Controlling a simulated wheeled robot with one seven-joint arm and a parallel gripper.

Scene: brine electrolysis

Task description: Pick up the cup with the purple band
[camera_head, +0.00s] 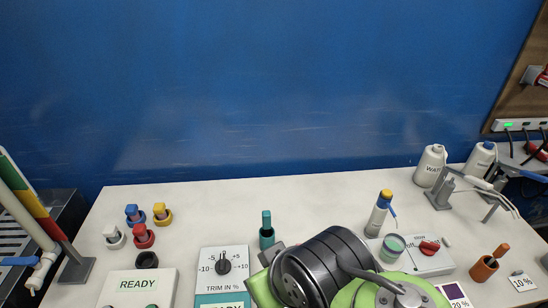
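I cannot make out a cup with a purple band. The only purple I see is on a card marked 20 % (455,294) at the lower right, partly cut off by the frame edge and next to my arm. My gripper's fingers do not show.
A teal holder (267,239) stands left of my arm, near the trim dial panel (222,266). White bottles (430,166) are at the back right. The back middle is clear.

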